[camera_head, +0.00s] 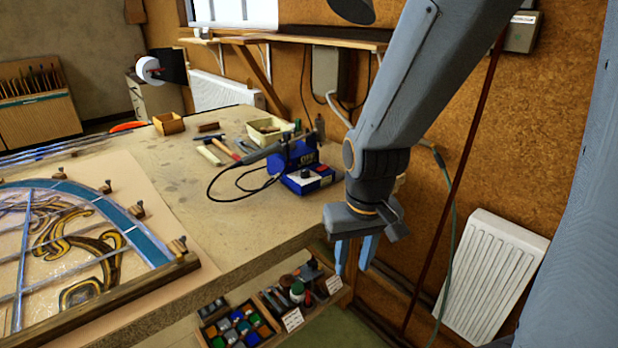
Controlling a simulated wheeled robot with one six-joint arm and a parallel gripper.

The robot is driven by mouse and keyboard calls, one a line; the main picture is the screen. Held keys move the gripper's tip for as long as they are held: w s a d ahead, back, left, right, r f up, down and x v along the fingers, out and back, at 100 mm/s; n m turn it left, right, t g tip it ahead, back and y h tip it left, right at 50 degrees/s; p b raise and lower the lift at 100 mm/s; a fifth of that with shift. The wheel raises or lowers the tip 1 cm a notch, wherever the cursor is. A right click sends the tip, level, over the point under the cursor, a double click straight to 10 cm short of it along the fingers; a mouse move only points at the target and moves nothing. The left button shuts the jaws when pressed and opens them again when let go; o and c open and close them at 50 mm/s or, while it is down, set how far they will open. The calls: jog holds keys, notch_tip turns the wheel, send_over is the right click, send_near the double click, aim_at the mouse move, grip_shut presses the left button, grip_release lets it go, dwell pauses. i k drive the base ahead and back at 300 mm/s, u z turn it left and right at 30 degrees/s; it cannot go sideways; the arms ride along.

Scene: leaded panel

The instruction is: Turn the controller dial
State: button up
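The blue soldering controller (303,167) stands near the right end of the workbench. A small dark and white round shape on its sloping front may be the dial (306,175), but it is too small to tell which way it points. A dark cable loops out to its left, and a soldering iron (262,153) rests beside it. My gripper (354,272) hangs to the right of and below the controller in the picture, with its two blue fingers pointing down. The fingers are apart with nothing seen between them. It is not touching the controller.
The workbench (225,225) has a clear patch left of the controller. A leaded panel (75,235) lies at the left. Behind are hand tools and a cream tray (268,131). Trays of coloured glass (237,325) sit below the bench edge. A red-brown pole (455,195) stands at right.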

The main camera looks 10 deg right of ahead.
aim_at(304, 174)
jog(key=z, duration=0.35)
jog(key=i, duration=1.1)
jog(key=z, duration=0.4)
